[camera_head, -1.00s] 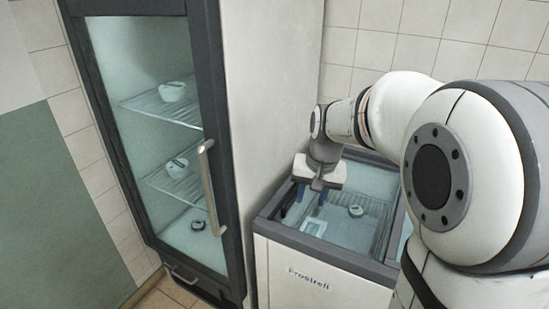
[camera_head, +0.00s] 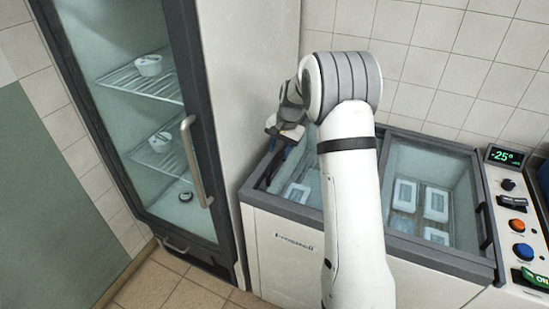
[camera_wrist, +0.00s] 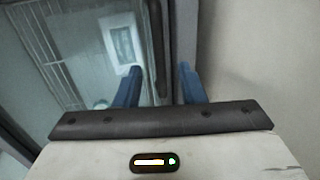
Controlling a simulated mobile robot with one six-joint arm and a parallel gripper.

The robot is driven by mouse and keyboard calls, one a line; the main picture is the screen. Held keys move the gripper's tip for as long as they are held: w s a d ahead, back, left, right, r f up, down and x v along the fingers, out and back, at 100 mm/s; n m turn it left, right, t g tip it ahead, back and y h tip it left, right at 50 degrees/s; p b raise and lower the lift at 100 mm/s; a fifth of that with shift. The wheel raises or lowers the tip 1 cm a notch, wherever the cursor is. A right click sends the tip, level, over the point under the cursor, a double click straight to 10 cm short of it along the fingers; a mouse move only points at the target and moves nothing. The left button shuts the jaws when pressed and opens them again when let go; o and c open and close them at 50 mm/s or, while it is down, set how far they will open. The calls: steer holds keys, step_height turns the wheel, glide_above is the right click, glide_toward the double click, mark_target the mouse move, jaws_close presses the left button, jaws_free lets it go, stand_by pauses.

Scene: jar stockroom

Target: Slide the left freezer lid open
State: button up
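The chest freezer (camera_head: 300,240) has a left lid (camera_head: 308,170) of clear glass, which appears to lie across the left half, and a pale container shows below it. My arm hides the lid's right part. My gripper (camera_head: 276,160) is at the freezer's left end, pointing down by the dark rim. In the wrist view my gripper (camera_wrist: 160,82) has two blue fingers spread apart, with a dark frame edge (camera_wrist: 157,40) seen between them. I cannot tell whether a finger touches it. The left lid's glass (camera_wrist: 85,60) is on the left there.
An upright glass-door freezer (camera_head: 185,150) with a bar handle stands close on the left. The freezer's right lid (camera_head: 415,165) covers several pale containers. A control panel (camera_head: 518,215) with buttons and a display reading -25° is at the far right. A tiled wall is behind.

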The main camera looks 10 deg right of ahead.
mark_target(276, 162)
steer(key=shift+w+a+f, duration=0.15)
steer(key=shift+a+f, duration=0.05)
steer(key=shift+f, duration=0.95)
steer(key=shift+w+a+f, duration=0.1)
steer(key=shift+a+f, duration=0.05)
steer(key=shift+f, duration=1)
steer(key=shift+c, duration=0.3)
jaws_close()
